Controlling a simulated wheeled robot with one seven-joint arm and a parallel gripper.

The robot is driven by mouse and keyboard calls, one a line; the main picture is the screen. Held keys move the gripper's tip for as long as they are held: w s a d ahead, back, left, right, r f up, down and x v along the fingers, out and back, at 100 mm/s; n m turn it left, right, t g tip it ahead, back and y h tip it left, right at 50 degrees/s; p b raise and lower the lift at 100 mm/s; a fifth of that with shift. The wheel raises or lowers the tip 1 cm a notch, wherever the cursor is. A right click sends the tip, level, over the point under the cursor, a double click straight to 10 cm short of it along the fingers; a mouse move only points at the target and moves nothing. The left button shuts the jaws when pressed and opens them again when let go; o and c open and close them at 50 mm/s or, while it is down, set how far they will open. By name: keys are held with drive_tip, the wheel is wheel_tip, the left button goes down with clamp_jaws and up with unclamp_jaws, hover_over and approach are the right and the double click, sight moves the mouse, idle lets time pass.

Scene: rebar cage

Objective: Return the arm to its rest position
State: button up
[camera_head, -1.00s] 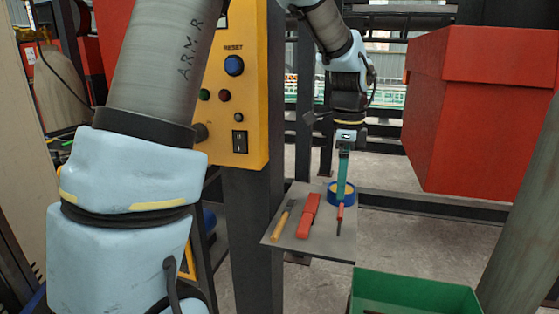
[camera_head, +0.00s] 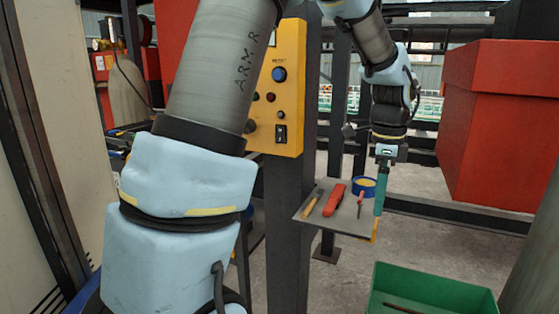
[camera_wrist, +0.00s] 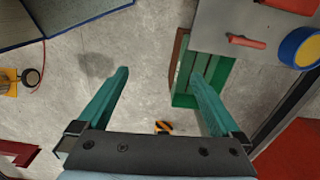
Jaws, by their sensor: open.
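My arm (camera_head: 205,85) reaches up and over from the left in the head view, and its far end hangs down over the right edge of the small grey shelf. My gripper (camera_head: 379,208) points downward there. In the wrist view my gripper (camera_wrist: 160,85) shows two teal fingers spread wide apart with nothing between them but concrete floor farther below.
The grey shelf (camera_head: 340,225) holds a yellow-handled tool (camera_head: 313,203), a red tool (camera_head: 334,199), a red-handled screwdriver (camera_head: 360,203) and blue tape (camera_head: 366,187). A green bin (camera_head: 430,283) stands at lower right. A yellow control panel (camera_head: 287,90) and red box (camera_head: 500,120) flank the arm.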

drive_tip(key=s+a+f+n, duration=0.2)
drive_tip(key=a+f+n, duration=0.1)
drive_tip(key=a+n, duration=0.7)
drive_tip(key=s+a+f+n+t, duration=0.1)
drive_tip(key=s+a+f+n, duration=0.1)
drive_tip(key=a+n, duration=0.9)
drive_tip(key=a+f, duration=0.1)
drive_tip(key=a, duration=0.6)
drive_tip(key=shift+a+f+t, duration=0.15)
drive_tip(key=shift+a+t, duration=0.15)
drive_tip(key=shift+a, duration=0.05)
